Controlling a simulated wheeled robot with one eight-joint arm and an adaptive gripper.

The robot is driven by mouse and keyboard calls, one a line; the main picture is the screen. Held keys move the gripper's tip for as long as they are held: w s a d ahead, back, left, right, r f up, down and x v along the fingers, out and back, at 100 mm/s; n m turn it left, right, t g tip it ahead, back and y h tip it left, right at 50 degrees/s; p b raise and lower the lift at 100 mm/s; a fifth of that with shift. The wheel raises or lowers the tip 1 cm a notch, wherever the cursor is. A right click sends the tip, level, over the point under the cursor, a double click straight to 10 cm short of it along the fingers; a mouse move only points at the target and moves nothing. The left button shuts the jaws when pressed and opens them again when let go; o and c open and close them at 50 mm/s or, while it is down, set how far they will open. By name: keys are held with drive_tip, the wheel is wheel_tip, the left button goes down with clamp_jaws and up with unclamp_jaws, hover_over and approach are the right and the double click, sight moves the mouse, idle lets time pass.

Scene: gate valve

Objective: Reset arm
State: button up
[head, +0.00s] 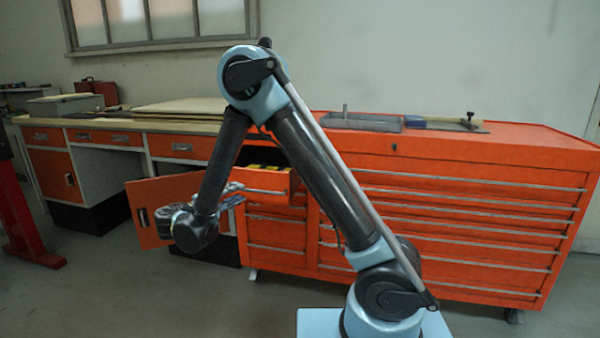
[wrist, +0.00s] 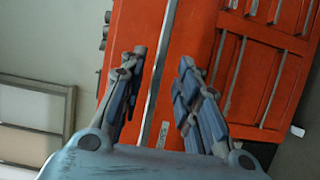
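My gripper (head: 232,192) is at the end of my folded arm, left of centre in the head view, in front of the orange cabinets. In the wrist view, my gripper (wrist: 163,75) has its two fingers spread apart with nothing between them. An orange cabinet front with a pale metal strip (wrist: 160,75) shows behind the fingers. The wrist view is strongly tilted. No gate valve can be made out in either view.
An orange tool chest (head: 450,190) with several drawers stands behind my arm. A pulled-out drawer (head: 262,178) with yellow items is close to my gripper. A cabinet door (head: 150,205) stands open at the left. A red stand (head: 25,225) is at the far left. Grey floor (head: 130,290) is clear in front.

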drive_tip(key=shift+x, duration=1.45)
drive_tip(key=shift+a, duration=0.1)
